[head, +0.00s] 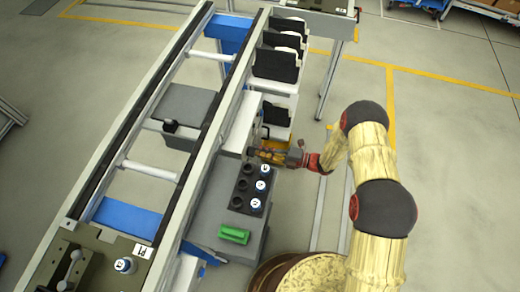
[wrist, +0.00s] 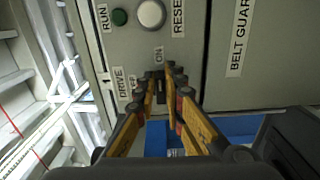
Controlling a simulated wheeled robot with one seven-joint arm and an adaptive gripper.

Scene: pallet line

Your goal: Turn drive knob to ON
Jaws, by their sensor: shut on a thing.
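The drive knob (wrist: 160,88) is a small dark knob on a grey control panel (wrist: 185,58) in the wrist view. An ON label (wrist: 159,56) is just above it, and DRIVE (wrist: 122,82) and a partly covered label are to its left. My gripper (wrist: 161,75) is shut on the knob, one finger on each side. The fingers hide part of the knob, so its exact angle is hard to tell. In the head view my gripper (head: 258,154) reaches left beside the conveyor, and the knob is hidden there.
A green button (wrist: 119,17) and white button (wrist: 150,14) sit above the knob. A BELT GUARD panel (wrist: 241,60) is to the right. In the head view, a black holder (head: 243,186) with white-and-blue capped items and a green block (head: 234,234) are below my gripper.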

